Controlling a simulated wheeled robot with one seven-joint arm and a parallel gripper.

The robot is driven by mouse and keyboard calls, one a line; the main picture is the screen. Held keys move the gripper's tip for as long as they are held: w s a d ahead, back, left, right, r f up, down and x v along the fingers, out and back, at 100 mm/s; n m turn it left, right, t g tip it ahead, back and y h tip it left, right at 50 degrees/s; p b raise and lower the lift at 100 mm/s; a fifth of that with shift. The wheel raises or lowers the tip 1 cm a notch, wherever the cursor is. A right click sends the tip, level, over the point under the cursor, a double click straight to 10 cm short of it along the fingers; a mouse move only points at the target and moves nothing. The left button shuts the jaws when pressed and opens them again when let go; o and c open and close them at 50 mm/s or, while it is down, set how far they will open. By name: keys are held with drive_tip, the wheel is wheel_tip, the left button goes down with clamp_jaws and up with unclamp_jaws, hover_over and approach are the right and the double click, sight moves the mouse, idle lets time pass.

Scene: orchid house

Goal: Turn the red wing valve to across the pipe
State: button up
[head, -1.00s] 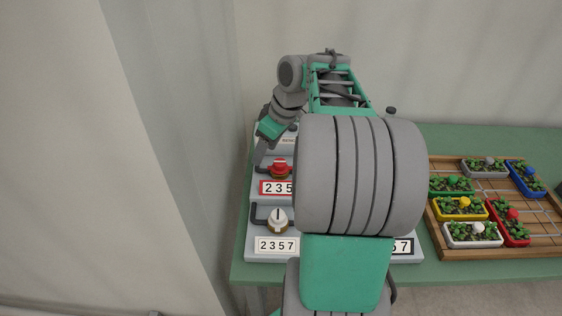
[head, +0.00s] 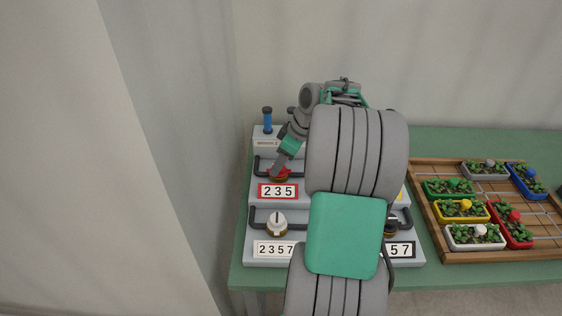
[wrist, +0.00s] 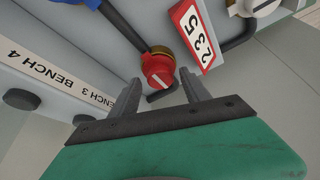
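The red wing valve (head: 279,178) sits on a dark pipe on the upper step of the grey panel, above a red-framed plate (head: 278,191) reading 235. In the head view my gripper (head: 277,170) reaches down to it from the upper right and covers part of it. In the wrist view the red valve (wrist: 158,68), with a pale line on its cap and a brass collar, lies just beyond and between the two fingertips. My gripper (wrist: 159,80) is open there. Contact with the valve cannot be told. The wing's angle to the pipe (wrist: 128,30) is hard to judge.
A white valve (head: 276,223) with plate 2357 is on the lower step. A dark valve (head: 391,228) is at right, partly behind my arm. A blue handle (head: 267,120) stands at the back. A wooden tray (head: 440,252) of small planters is at right on the green table (head: 450,280).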

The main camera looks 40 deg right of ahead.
clamp_jaws()
idle(0.3)
drive_tip(key=shift+m, duration=0.4)
drive_tip(key=m+b, duration=0.1)
drive_tip(key=m, duration=0.1)
drive_tip(key=m+h+b, duration=0.1)
drive_tip(key=shift+a+m+t+h, duration=0.2)
drive_tip(key=shift+m+t+h, duration=0.1)
drive_tip(key=shift+m+t, duration=0.1)
drive_tip(key=m+h+b, duration=0.1)
drive_tip(key=m, duration=0.3)
drive_tip(key=shift+a+h, duration=0.15)
drive_tip(key=shift+h, duration=0.25)
drive_tip(key=m, duration=0.2)
drive_tip(key=m+g+h, duration=0.1)
drive_tip(key=m, duration=0.2)
drive_tip(key=shift+w+a+r+h+b, duration=0.1)
drive_tip(key=shift+w+a+h+b, duration=0.1)
drive_tip(key=shift+h+b, duration=0.15)
drive_tip(key=shift+m+g+h+p, duration=0.3)
drive_tip(key=shift+m+g+h, duration=0.3)
drive_tip(key=shift+m, duration=1.6)
